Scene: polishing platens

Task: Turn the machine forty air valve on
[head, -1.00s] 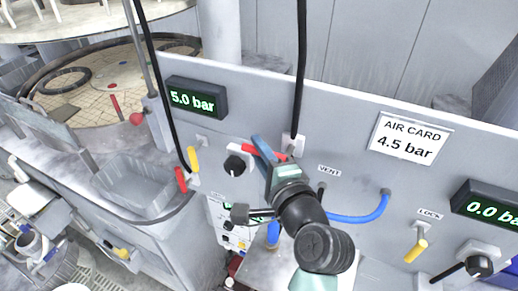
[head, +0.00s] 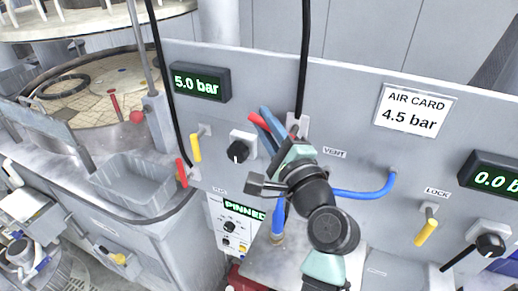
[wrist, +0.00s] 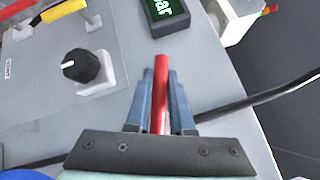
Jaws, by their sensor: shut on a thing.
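In the wrist view the red lever (wrist: 161,65) stands between the two blue-grey fingers of my gripper (wrist: 160,95). In the head view the lever slants up and to the left. Its pivot is hidden behind my gripper. No machine number is readable on it. The left display (head: 197,83) reads 5.0 bar, and the right display (head: 490,178) shows 0.0, cut off by the edge.
A black knob (head: 238,151) and a yellow lever (head: 196,147) are left of my gripper. Another red lever (head: 182,172) sits lower left. A card (head: 414,110) reads AIR CARD 4.5 bar. A lower display (head: 243,209) reads PINNED.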

